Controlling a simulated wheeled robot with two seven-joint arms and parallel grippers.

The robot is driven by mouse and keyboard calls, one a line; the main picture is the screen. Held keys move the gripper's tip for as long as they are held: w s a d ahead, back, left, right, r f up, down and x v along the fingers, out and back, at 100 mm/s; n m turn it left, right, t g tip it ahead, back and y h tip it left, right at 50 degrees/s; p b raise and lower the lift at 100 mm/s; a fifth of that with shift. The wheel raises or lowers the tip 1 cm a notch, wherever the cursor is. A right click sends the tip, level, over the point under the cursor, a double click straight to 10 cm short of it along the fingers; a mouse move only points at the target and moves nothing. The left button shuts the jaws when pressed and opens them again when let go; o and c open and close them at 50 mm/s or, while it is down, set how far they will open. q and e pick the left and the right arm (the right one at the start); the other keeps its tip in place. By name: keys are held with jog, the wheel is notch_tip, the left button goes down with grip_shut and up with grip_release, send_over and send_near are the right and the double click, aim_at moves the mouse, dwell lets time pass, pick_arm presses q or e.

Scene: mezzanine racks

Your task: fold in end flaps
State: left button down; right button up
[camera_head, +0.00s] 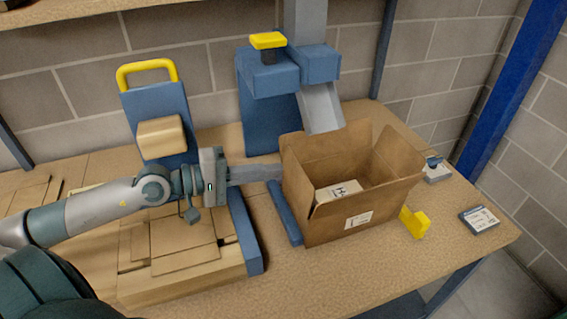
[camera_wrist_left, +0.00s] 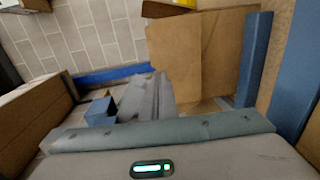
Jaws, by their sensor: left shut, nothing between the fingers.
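An open brown cardboard carton (camera_head: 330,229) stands on the bench with a white labelled box (camera_head: 338,191) inside. Its back (camera_head: 325,147) and right (camera_head: 398,155) panels stand up, and its top is open. Exactly how each end flap is angled is hard to tell. My left gripper (camera_head: 280,172) is shut and empty, its fingertips at the carton's left end; whether they touch is unclear. In the left wrist view the fingers (camera_wrist_left: 150,92) lie beside a brown carton panel (camera_wrist_left: 190,55). My right gripper is not in view.
A blue rail (camera_head: 285,212) lies along the carton's left side, and a yellow stop (camera_head: 414,222) is at its right. A blue machine with a grey chute (camera_head: 321,107) stands behind. Flat cardboard (camera_head: 170,242) lies at left. The bench front is clear.

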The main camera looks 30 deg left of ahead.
aim_at(298, 167)
pick_arm(q)
jog(key=shift+p+x, duration=0.85)
jog(key=shift+x, duration=0.25)
jog(key=shift+w+d+f+p, duration=0.1)
jog(key=shift+w+d+p, duration=0.25)
jog(key=shift+w+d, duration=0.15)
jog(key=shift+w, duration=0.15)
